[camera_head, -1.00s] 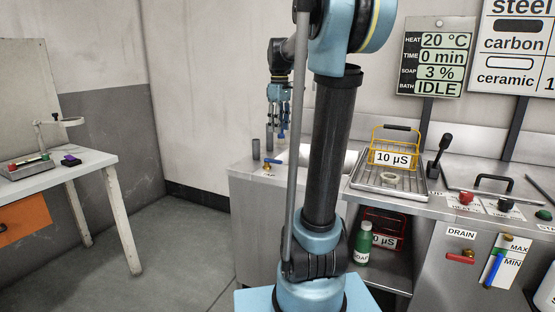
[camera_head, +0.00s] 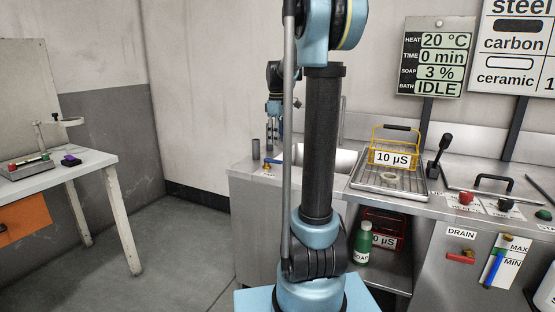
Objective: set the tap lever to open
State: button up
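The tap lever (camera_head: 273,161) is a small blue handle on a brass valve at the front left corner of the steel counter, above a small label. It lies roughly level, pointing right. My gripper (camera_head: 273,146) hangs fingers-down just above the lever, seemingly a little behind it; I cannot tell whether it touches. The sink (camera_head: 335,161) is partly hidden behind my arm.
A grey cylinder (camera_head: 256,151) stands left of the lever. A red drain lever (camera_head: 460,257) is on the cabinet front. A white table (camera_head: 95,162) stands far left, with clear floor between.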

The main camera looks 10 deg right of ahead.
aim_at(273, 161)
notch_tip(273, 161, down, 9)
jog(key=shift+r, duration=0.1)
dwell(0.3)
jog(key=shift+c, duration=0.5)
grip_shut()
jog(key=shift+d, duration=0.1)
